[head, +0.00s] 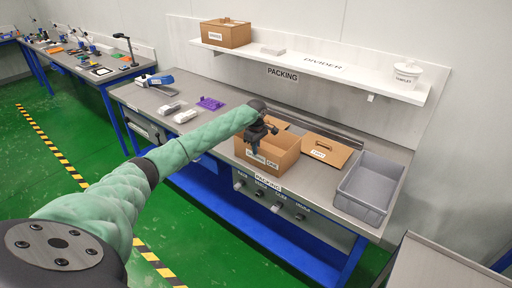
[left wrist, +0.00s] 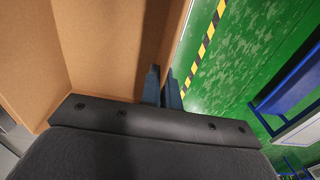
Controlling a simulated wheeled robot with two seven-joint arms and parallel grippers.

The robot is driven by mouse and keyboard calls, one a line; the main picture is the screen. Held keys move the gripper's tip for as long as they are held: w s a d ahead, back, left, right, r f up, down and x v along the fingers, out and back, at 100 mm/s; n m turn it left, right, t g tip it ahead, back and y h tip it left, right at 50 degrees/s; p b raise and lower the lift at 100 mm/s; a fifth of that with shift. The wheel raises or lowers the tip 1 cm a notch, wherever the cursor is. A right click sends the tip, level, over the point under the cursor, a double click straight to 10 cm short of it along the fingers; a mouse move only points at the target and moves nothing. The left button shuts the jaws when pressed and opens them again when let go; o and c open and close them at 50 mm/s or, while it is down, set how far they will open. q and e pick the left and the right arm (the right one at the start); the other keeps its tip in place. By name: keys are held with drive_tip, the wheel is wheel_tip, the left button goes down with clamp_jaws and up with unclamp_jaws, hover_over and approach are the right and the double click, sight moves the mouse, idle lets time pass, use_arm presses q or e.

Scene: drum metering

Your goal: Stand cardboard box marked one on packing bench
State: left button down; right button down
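The cardboard box marked one (head: 284,158) is an open-topped brown box standing upright at the front of the packing bench (head: 219,114). Its front label is partly hidden by my left gripper. My left gripper (head: 257,148) points down at the box's front wall. In the left wrist view, the fingers of my left gripper (left wrist: 163,82) are close together, one on each side of the box wall (left wrist: 115,45), and look shut on it. Box inside shows at left and green floor at right. My right gripper is in neither view.
Right of the box lie a flat brown cardboard piece marked two (head: 327,150) and a grey tote (head: 370,185). A purple item (head: 210,103) and small grey blocks lie to the left. A shelf (head: 310,62) above holds a carton (head: 226,33) and a white tub (head: 406,75).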

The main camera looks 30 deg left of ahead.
use_arm(q)
drive_tip(key=shift+f, duration=0.1)
drive_tip(key=c, duration=1.6)
unclamp_jaws()
drive_tip(key=shift+c, duration=0.2)
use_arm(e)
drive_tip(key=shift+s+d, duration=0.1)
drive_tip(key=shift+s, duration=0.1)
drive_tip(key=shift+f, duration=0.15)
